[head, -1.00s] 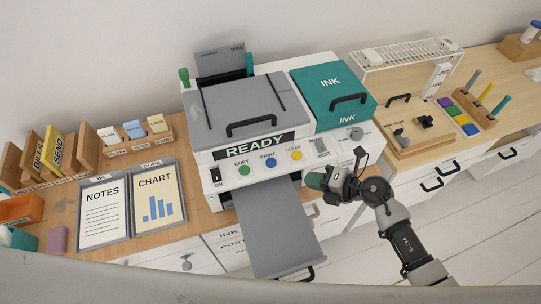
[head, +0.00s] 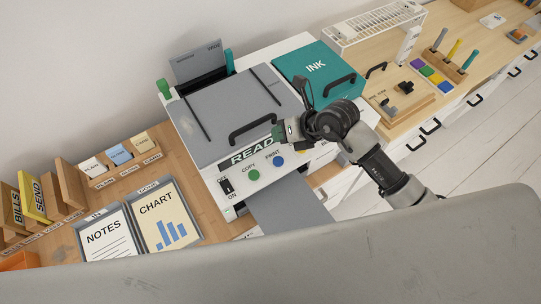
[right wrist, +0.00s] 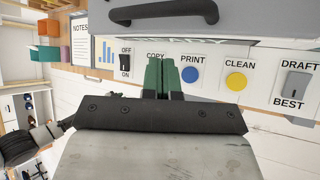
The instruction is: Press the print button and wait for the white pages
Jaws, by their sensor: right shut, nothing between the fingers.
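The printer (head: 195,130) is grey and white, with a READY display (head: 250,153) on its front. The blue print button (head: 278,161) sits on the front panel, right of the green copy button (head: 253,175). It also shows in the right wrist view (right wrist: 190,75). My right gripper (head: 282,132) is shut and empty in front of the panel, near the display's right end. In the right wrist view its green fingertips (right wrist: 161,75) are left of the print button and cover the copy button. No white pages show on the grey output tray (head: 290,205). My left gripper is not in view.
A teal ink box (head: 315,65) is right of the printer lid. The yellow clean button (right wrist: 236,81) is right of the print button. Notes (head: 105,238) and chart (head: 165,220) trays lie at the left. My grey body covers the lower foreground.

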